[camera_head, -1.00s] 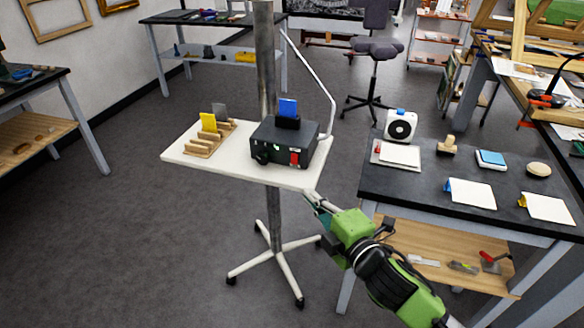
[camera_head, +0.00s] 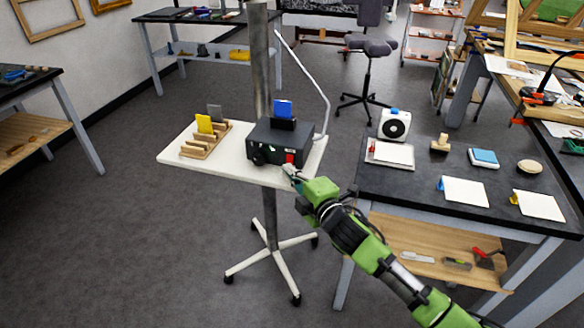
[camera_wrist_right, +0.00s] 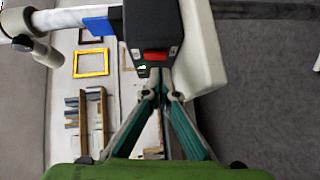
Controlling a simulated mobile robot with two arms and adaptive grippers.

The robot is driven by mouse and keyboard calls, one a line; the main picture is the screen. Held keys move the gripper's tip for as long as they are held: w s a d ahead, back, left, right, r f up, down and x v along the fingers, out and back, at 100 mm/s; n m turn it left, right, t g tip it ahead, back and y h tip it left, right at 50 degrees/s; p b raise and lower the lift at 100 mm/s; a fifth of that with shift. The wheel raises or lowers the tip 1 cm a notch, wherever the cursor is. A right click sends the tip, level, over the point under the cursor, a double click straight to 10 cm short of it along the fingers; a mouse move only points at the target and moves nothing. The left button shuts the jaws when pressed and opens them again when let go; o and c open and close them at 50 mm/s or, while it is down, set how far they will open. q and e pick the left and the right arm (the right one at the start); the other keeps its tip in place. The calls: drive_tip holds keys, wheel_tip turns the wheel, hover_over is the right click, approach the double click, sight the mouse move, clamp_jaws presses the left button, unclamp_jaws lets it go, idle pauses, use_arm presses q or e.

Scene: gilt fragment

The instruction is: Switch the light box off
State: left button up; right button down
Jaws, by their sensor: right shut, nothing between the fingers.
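The light box (camera_head: 272,136) is a dark box on a white stand tray (camera_head: 225,170), with a blue card (camera_head: 283,108) upright in a holder on top. A red rocker switch (camera_head: 290,157) is on its front face, and a dark knob sits to the left. My right gripper (camera_head: 290,171) is shut and empty, its fingertips just in front of and slightly below the switch. In the right wrist view the closed fingertips (camera_wrist_right: 161,76) are close to the red switch (camera_wrist_right: 156,56); I cannot tell whether they touch. My left gripper is not in view.
A wooden rack (camera_head: 205,140) with yellow and grey cards stands left of the box. A metal pole (camera_head: 261,60) rises behind the tray. A black table (camera_head: 400,186) with pads, a stamp and a white device stands close to the right of my arm.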

drive_tip(key=shift+w+d+f, duration=0.1)
drive_tip(key=shift+w+d, duration=0.1)
drive_tip(key=shift+w, duration=0.45)
drive_tip(key=shift+f, duration=0.15)
drive_tip(key=b, duration=0.3)
drive_tip(key=n+t+b, duration=0.1)
drive_tip(key=b, duration=0.2)
drive_tip(key=shift+w+d+f+y, duration=0.2)
drive_tip(key=shift+w+f+y, duration=0.15)
drive_tip(key=shift+f+y, duration=0.05)
drive_tip(key=shift+r, duration=0.4)
